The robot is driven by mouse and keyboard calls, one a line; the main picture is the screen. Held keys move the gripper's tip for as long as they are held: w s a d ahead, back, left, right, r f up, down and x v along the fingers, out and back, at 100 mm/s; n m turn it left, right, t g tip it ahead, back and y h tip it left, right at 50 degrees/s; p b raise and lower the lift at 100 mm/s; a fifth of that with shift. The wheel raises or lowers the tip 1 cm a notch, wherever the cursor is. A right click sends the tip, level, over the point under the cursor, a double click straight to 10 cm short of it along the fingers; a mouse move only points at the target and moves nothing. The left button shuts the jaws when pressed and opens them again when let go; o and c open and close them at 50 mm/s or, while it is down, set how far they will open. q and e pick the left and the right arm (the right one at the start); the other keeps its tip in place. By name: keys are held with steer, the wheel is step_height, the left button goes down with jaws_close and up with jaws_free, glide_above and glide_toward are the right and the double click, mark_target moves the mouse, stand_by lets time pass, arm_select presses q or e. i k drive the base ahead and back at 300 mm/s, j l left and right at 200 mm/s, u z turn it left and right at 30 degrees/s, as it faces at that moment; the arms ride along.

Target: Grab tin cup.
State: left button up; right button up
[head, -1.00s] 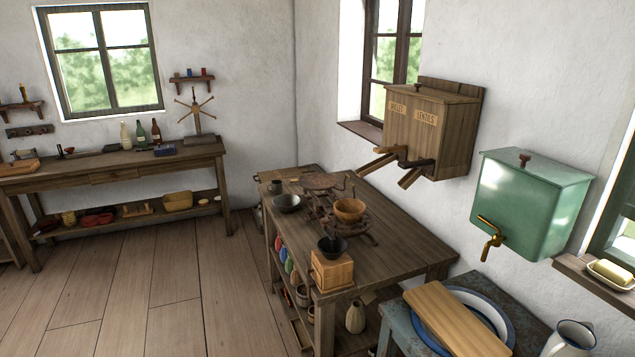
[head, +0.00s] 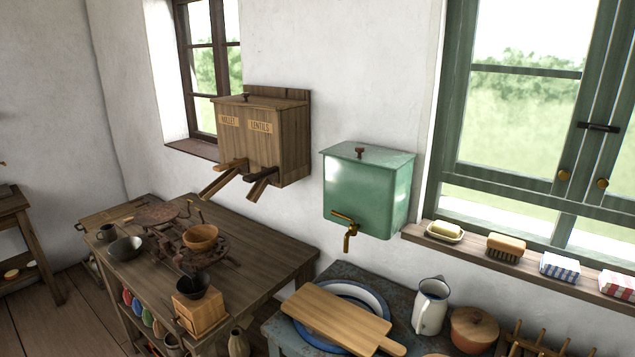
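A small grey metal cup (head: 107,233), which looks like the tin cup, stands at the far left end of the wooden table (head: 255,256). It is small in the head view, so its details are hard to tell. A grey bowl (head: 126,249) sits just in front of it to the right. Neither of my grippers shows in the head view.
A grain dispenser (head: 262,140) and a green water tank (head: 368,190) hang on the wall. A side table at right holds a cutting board (head: 335,318) and a white jug (head: 430,306).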

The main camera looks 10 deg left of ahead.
mark_target(109, 233)
steer(key=j+z, duration=0.2)
steer(key=j, duration=0.5)
steer(key=j+z, duration=0.15)
steer(key=j, duration=0.5)
steer(key=k+j+z, duration=0.2)
steer(key=j, duration=0.5)
steer(key=j+z, duration=0.15)
steer(key=j, duration=0.55)
